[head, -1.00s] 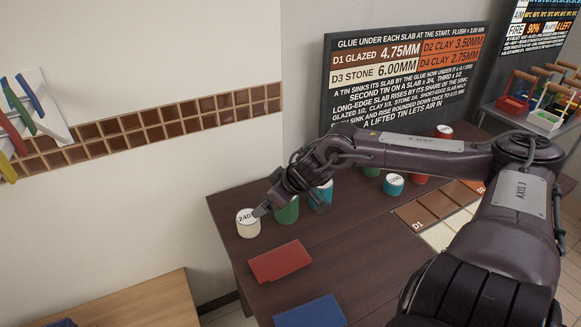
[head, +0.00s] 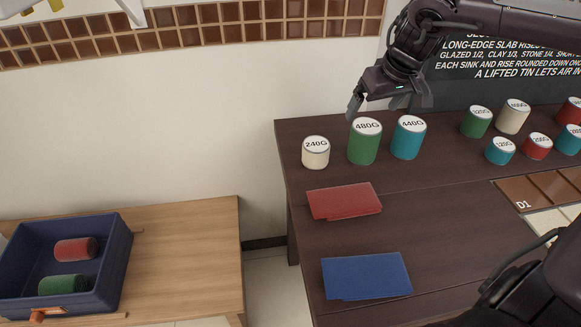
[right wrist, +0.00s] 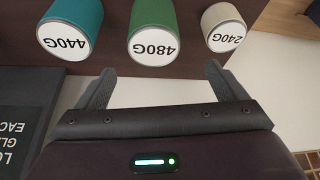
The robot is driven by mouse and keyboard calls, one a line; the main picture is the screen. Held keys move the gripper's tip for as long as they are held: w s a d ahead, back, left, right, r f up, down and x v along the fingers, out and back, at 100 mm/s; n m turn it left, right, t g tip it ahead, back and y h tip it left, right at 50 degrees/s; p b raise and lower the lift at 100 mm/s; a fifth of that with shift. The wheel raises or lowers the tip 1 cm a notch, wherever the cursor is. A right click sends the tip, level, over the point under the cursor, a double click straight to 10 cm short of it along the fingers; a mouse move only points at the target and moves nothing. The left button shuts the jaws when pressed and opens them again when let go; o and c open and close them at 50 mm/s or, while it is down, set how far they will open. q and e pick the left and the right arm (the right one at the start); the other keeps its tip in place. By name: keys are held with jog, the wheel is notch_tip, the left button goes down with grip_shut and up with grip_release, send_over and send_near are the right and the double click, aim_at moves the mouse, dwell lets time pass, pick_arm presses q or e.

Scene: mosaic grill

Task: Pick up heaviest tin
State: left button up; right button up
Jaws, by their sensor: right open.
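A green tin marked 480G (head: 364,143) stands upright on the dark table, between a white 240G tin (head: 315,154) and a teal 440G tin (head: 407,139). My right gripper (head: 378,98) is open and empty, above and behind the 480G tin in the head view. In the right wrist view the 480G tin (right wrist: 152,22) lies ahead between the open fingers (right wrist: 158,72), apart from them. The 440G tin (right wrist: 72,22) and 240G tin (right wrist: 222,22) are to either side. My left gripper is not in view.
More tins stand to the right, including a green one (head: 476,124), a white one (head: 513,119) and a red one (head: 537,148). Red (head: 344,201) and blue (head: 366,276) mats lie in front. A blue crate (head: 121,262) holds red and green tins lying down.

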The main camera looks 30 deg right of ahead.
aim_at(369, 127)
notch_tip(369, 127, down, 3)
jog(key=shift+d+b, duration=0.1)
jog(key=shift+b, duration=0.55)
jog(key=shift+w+f, duration=0.2)
jog(key=shift+f, duration=0.4)
jog(key=x, duration=0.5)
jog(key=shift+d+f, duration=0.3)
jog(key=shift+w+f, duration=0.2)
jog(key=shift+f, duration=0.15)
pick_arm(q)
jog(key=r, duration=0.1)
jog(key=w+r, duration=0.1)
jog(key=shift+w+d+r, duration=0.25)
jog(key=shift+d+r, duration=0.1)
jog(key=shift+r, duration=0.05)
pick_arm(e)
jog(key=c, duration=1.4)
